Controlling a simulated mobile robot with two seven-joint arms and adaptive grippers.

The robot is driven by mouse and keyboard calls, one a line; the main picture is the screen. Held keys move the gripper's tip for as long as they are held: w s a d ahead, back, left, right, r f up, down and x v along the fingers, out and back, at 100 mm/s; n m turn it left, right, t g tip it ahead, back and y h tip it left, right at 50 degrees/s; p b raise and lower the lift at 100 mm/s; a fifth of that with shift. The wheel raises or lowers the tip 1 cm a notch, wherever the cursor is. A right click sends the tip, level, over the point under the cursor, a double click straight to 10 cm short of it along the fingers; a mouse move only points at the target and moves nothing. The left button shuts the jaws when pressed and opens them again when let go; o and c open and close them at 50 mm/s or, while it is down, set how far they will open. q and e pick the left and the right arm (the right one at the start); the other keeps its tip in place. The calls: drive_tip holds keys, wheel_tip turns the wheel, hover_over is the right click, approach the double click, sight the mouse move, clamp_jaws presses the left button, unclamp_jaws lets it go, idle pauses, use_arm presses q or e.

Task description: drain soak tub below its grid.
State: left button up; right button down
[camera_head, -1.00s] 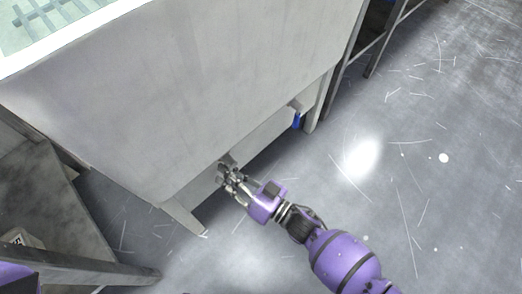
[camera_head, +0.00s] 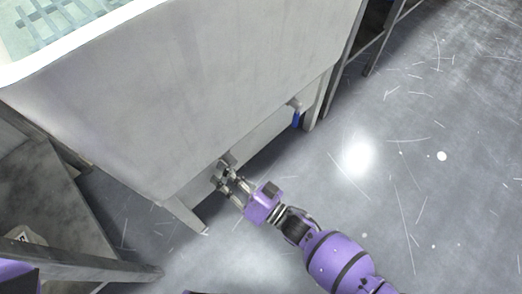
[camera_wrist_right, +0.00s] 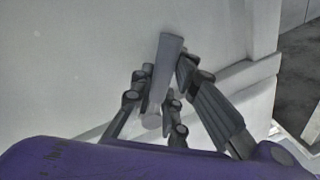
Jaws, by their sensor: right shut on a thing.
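The soak tub (camera_head: 180,100) is a large pale grey tub with a white rim. Its bluish grid (camera_head: 72,14) shows at the top left; the water level beside it is hard to judge. My right gripper (camera_head: 222,174) is at the tub's lower front edge. It is shut on a short grey handle (camera_wrist_right: 169,58), which stands between the fingers in the right wrist view, where the gripper (camera_wrist_right: 165,92) also shows. The fingers partly hide the handle's lower part. My left gripper is out of view.
A short pipe with a blue lever (camera_head: 296,119) sticks out under the tub farther right. A tub leg (camera_head: 186,214) stands left of my right gripper. Grey metal furniture (camera_head: 50,200) is at left, a dark rack (camera_head: 365,45) at top right. The floor (camera_head: 430,180) at right is clear.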

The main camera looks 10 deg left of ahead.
drive_tip(key=c, duration=1.7)
unclamp_jaws()
drive_tip(key=v, duration=1.2)
